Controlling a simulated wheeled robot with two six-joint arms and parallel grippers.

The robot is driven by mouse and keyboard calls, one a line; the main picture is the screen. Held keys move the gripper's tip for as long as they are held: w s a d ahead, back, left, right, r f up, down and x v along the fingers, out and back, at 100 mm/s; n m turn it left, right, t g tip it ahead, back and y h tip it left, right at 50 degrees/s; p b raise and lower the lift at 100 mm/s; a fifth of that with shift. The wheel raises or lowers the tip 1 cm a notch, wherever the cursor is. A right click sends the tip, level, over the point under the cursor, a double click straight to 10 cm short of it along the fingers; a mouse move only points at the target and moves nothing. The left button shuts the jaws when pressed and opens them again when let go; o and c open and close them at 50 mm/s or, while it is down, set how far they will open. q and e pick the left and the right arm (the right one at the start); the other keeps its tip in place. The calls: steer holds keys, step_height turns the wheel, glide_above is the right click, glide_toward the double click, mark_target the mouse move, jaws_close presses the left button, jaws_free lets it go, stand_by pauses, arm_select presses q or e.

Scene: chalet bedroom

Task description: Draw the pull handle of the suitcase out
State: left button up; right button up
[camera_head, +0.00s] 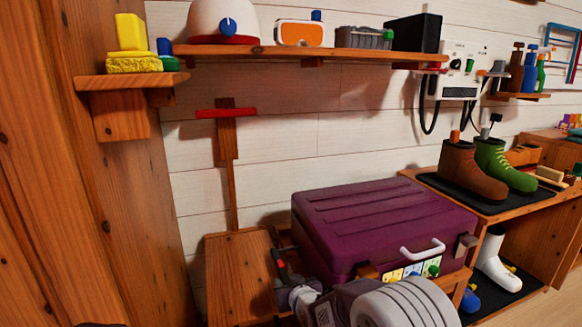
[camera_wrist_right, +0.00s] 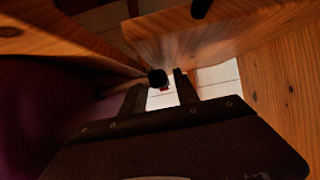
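The purple suitcase (camera_head: 385,215) lies flat on a low wooden stand, with a white carry handle (camera_head: 423,250) on its front side. My right arm comes in from the bottom, and my right gripper (camera_head: 284,276) is beside the suitcase's left end, small and partly hidden by the arm. In the right wrist view my two dark fingers (camera_wrist_right: 160,92) are apart. A round black knob (camera_wrist_right: 157,78) shows between their tips; I cannot tell whether it touches them or is part of the pull handle. The suitcase's purple side (camera_wrist_right: 25,120) is at left there. My left gripper is out of view.
A wooden panel (camera_head: 238,280) stands left of the suitcase, close to my right gripper. A post with a red crossbar (camera_head: 226,113) rises behind it. A shelf (camera_head: 300,52) runs above. A bench with boots (camera_head: 468,172) is at right.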

jaws_close()
steer(key=shift+s+a+p, duration=0.25)
steer(key=shift+a+p, duration=0.05)
steer(key=shift+a, duration=0.4)
steer(key=shift+s+a+p, duration=0.2)
steer(key=shift+a+p, duration=0.05)
steer(key=shift+a, duration=0.45)
steer(key=shift+s+a+r+p, duration=0.1)
steer(key=shift+s+a+p, duration=0.1)
steer(key=shift+a+p, duration=0.3)
steer(key=shift+s+a+p, duration=0.15)
steer(key=shift+a, duration=0.55)
steer(key=shift+s+a+p, duration=0.4)
steer(key=shift+a+p, duration=0.4)
steer(key=shift+a, duration=0.45)
steer(key=shift+s+a+p, duration=0.45)
steer(key=shift+a+p, duration=0.4)
steer(key=shift+a, duration=0.45)
steer(key=shift+s+a+p, duration=0.4)
steer(key=shift+a+p, duration=0.4)
steer(key=shift+a, duration=0.45)
steer(key=shift+o, duration=1.5)
jaws_free()
steer(key=p+v, duration=0.2)
steer(key=v, duration=0.4)
